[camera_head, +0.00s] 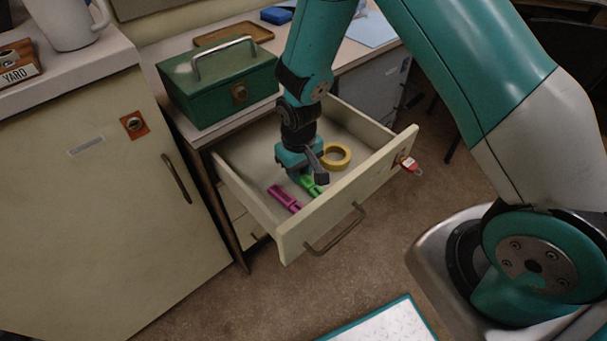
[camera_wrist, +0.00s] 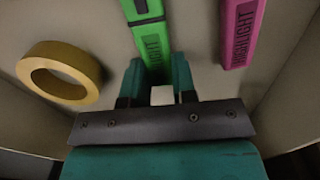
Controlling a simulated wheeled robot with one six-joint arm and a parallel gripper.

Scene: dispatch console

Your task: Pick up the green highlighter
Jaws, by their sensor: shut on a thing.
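The green highlighter (camera_head: 312,187) lies in the open drawer (camera_head: 240,160), partly hidden by my gripper in the head view. In the wrist view the green highlighter (camera_wrist: 151,40) runs up from between my two teal fingers. My gripper (camera_wrist: 160,75) is shut on its near end, one finger on each side. My gripper (camera_head: 310,179) reaches down into the drawer from above. I cannot tell whether the highlighter is clear of the drawer floor.
A pink highlighter (camera_head: 284,198) lies left of the green one in the head view. A yellow tape roll (camera_head: 336,157) lies on the other side. The drawer's front panel (camera_head: 345,190) and side walls stand close around. A green cash box (camera_head: 218,82) stands on the desk above.

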